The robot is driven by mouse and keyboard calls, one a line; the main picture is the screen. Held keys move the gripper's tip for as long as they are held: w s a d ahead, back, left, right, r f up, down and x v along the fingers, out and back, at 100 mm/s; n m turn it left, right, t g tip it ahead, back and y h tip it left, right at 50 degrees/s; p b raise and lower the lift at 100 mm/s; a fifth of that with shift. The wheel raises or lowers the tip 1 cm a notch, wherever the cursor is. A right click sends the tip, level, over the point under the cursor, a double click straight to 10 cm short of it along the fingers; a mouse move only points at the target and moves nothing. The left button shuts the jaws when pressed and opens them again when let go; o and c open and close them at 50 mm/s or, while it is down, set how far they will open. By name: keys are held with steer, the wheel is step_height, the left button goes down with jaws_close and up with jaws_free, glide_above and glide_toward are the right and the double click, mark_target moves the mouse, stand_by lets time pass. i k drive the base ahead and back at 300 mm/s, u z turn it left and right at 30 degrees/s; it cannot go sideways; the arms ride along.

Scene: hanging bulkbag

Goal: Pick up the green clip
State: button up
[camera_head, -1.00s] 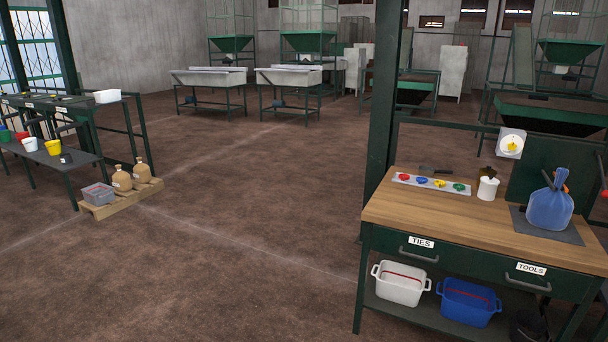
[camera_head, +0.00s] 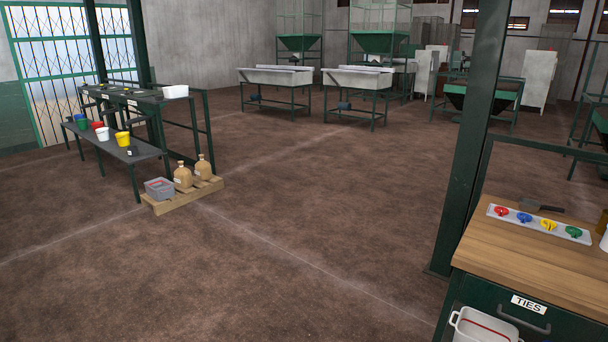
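The green clip (camera_head: 573,230) lies at the right end of a pale tray (camera_head: 496,208) on the wooden workbench (camera_head: 530,257), at the right of the head view. In the same tray, to its left, are a red clip (camera_head: 501,211), a blue clip (camera_head: 524,217) and a yellow clip (camera_head: 548,224). Nothing covers the green clip. My gripper is not in view.
A dark green post (camera_head: 474,140) stands at the bench's left end. A dark-bladed tool (camera_head: 530,204) lies behind the tray. The middle floor is clear.

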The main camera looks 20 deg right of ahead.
mark_target(574, 232)
steer(key=z, duration=0.05)
steer(key=i, duration=1.9)
steer(key=z, duration=1.2)
steer(key=i, duration=0.95)
steer(key=z, duration=0.5)
